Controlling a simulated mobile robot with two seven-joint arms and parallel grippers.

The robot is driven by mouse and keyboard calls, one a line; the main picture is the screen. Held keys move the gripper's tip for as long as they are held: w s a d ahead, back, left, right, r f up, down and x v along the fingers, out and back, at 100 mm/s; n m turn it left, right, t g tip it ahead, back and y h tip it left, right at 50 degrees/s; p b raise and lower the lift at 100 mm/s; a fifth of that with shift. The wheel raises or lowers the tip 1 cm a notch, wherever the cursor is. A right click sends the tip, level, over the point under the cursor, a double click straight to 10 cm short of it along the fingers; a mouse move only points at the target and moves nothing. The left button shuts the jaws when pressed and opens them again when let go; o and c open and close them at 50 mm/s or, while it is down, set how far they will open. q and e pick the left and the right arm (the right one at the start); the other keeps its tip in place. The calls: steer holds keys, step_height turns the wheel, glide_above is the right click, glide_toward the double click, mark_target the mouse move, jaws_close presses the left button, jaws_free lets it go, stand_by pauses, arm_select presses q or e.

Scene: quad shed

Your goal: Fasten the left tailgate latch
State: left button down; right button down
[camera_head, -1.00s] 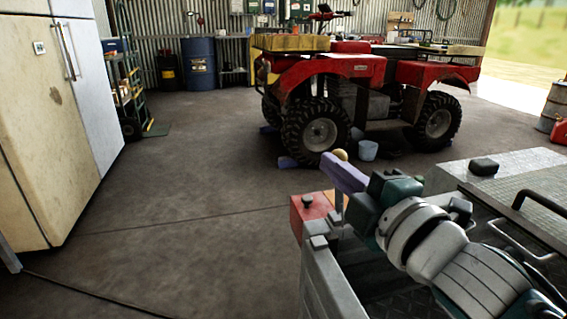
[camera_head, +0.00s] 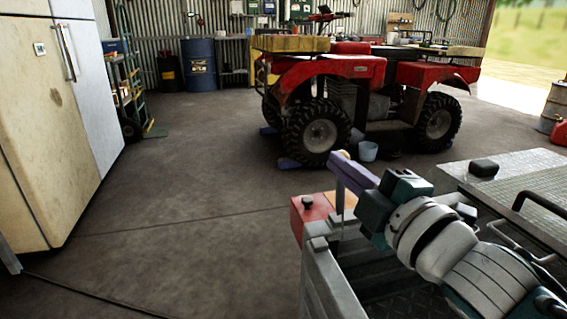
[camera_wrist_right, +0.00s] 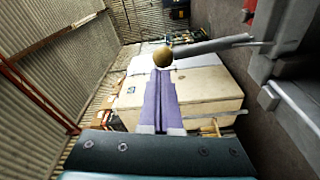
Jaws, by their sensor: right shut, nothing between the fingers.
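The latch shows as a round tan knob (camera_wrist_right: 163,56) on a grey lever (camera_wrist_right: 212,46) in the right wrist view. The lever runs right from the knob toward grey metal fittings. In the head view the knob (camera_head: 343,154) shows just past my right fingertips, and the gripper covers much of the lever. My right gripper (camera_head: 335,163) has purple fingers shut together with nothing between them. In the wrist view its fingertips (camera_wrist_right: 161,76) are close to the knob; I cannot tell if they touch. The grey trailer side (camera_head: 322,275) lies below. My left gripper is not in view.
A red box (camera_head: 309,214) sits by the trailer corner. The ridged trailer deck (camera_head: 535,172) with a black rail is at right. A red quad bike (camera_head: 350,85) stands beyond. A fridge (camera_head: 50,120) is at left, with open floor between.

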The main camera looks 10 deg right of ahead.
steer(key=d+f+m+h+b, duration=0.1)
steer(key=d+f+m+b, duration=0.2)
steer(key=d+m, duration=0.3)
steer(key=d+f+m+t+h+b, duration=0.1)
steer(key=d+f+m+b, duration=0.2)
steer(key=d+m, duration=0.3)
steer(key=shift+w+d+f+m+t+h+b, duration=0.2)
steer(key=shift+f+m+t+h+b, duration=0.15)
steer(key=shift+m, duration=1.95)
